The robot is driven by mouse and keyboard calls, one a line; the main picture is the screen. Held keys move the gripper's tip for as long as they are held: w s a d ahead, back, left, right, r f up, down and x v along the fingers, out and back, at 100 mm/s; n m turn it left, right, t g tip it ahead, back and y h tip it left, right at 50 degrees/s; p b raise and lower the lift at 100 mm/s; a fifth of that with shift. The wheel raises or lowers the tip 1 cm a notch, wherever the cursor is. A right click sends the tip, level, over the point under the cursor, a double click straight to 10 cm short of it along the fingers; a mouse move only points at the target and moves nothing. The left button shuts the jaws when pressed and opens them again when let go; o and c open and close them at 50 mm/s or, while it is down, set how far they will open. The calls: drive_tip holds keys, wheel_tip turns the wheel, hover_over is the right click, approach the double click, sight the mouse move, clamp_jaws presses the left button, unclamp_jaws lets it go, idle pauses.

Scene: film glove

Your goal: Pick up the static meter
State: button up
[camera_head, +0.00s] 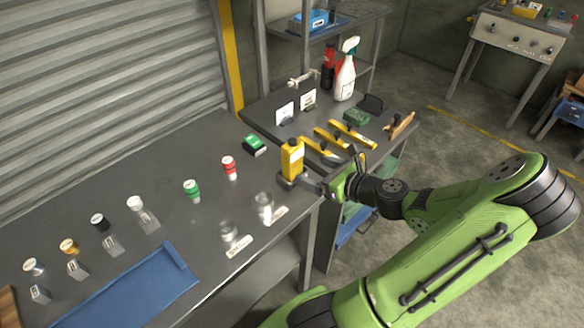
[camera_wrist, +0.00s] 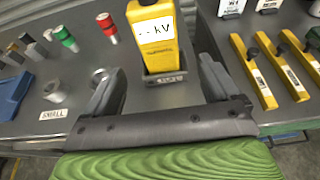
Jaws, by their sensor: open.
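The static meter (camera_head: 292,158) looks like a yellow handheld box with a dark top. It stands upright in a small dark holder near the right end of the grey bench. In the wrist view the static meter (camera_wrist: 154,38) shows a white label reading "kV", and its holder (camera_wrist: 165,80) has a small tag. My gripper (camera_head: 305,184) is at the meter's near side. In the wrist view my gripper (camera_wrist: 160,85) is open, with one finger on each side of the holder's front and nothing held. Whether the fingers touch the meter or holder I cannot tell.
A blue mat (camera_head: 130,290) lies front left.

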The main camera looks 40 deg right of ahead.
sight(297, 165)
drive_tip(key=b+x, duration=0.1)
drive_tip(key=x, duration=0.4)
drive_tip(key=shift+w+f, duration=0.25)
drive_tip(key=shift+w, duration=0.05)
drive_tip(key=b+x, duration=0.1)
drive_tip(key=x, duration=0.4)
drive_tip(key=shift+w+f+b, duration=0.1)
drive_tip(key=shift+w+b, duration=0.2)
drive_tip(key=c, duration=1.2)
